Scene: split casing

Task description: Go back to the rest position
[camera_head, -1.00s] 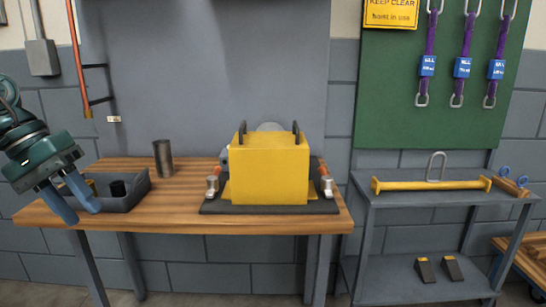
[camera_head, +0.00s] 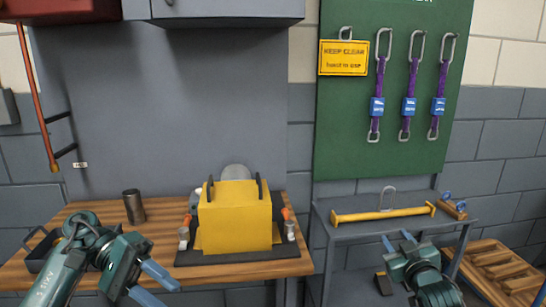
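My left gripper (camera_head: 163,291) is at the lower left, in front of the wooden workbench (camera_head: 150,262), with its two blue fingers apart and nothing between them. My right gripper (camera_head: 397,239) is at the lower right, in front of the grey shelf cart, with its blue fingertips apart and empty. The yellow casing (camera_head: 236,222) stands upright on a dark base plate (camera_head: 220,257) on the bench, with two dark lugs on top. Both grippers are clear of it.
A metal cup (camera_head: 134,207) and a dark tray (camera_head: 38,255) stand on the bench's left. The grey cart (camera_head: 350,231) carries a yellow lifting bar (camera_head: 380,214). A wooden pallet (camera_head: 500,270) lies at the right. Purple slings (camera_head: 409,100) hang on the green board.

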